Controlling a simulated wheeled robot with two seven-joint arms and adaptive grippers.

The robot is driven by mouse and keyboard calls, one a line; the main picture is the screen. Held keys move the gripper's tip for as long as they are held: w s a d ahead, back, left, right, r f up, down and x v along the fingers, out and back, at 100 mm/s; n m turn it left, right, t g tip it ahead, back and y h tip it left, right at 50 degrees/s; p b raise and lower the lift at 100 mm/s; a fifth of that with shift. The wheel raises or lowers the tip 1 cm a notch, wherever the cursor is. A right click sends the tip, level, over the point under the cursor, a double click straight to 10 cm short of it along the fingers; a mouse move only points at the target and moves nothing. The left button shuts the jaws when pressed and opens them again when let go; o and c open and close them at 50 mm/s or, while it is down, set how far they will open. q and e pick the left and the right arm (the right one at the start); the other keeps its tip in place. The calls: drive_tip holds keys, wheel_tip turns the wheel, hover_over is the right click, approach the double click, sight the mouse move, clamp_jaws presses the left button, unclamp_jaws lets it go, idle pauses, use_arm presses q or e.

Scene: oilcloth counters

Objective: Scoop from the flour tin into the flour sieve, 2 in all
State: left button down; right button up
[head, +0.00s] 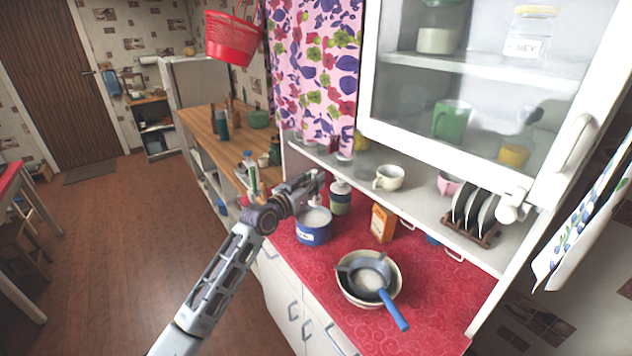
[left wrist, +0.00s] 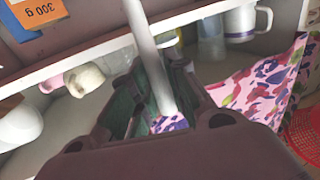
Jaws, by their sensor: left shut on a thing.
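The blue flour tin (head: 313,236) stands open on the red oilcloth with white flour (head: 315,217) showing inside. The flour sieve (head: 371,262), with a blue handle (head: 393,311), rests on a pale bowl (head: 345,290) in front and to the right. White flour (head: 370,279) shows in the sieve. My left gripper (head: 317,184) is above and behind the tin, shut on a pale rod-like handle (left wrist: 153,55), seen between the fingers in the left wrist view. The far end of this tool is not clear in either view. My right gripper is not in view.
An orange carton (head: 383,222) and a lidded jar (head: 340,198) stand behind the tin. A shelf above holds a white cup (head: 389,177) and a plate rack (head: 472,232). A floral curtain (head: 314,70) hangs close behind my left gripper. Oilcloth right of the bowl is clear.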

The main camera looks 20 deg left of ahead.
use_arm(q)
drive_tip(key=shift+a+f, duration=0.1)
drive_tip(key=shift+w+f, duration=0.1)
drive_tip(key=shift+a, duration=0.2)
drive_tip(key=shift+d+f, duration=0.15)
drive_tip(key=shift+f, duration=0.1)
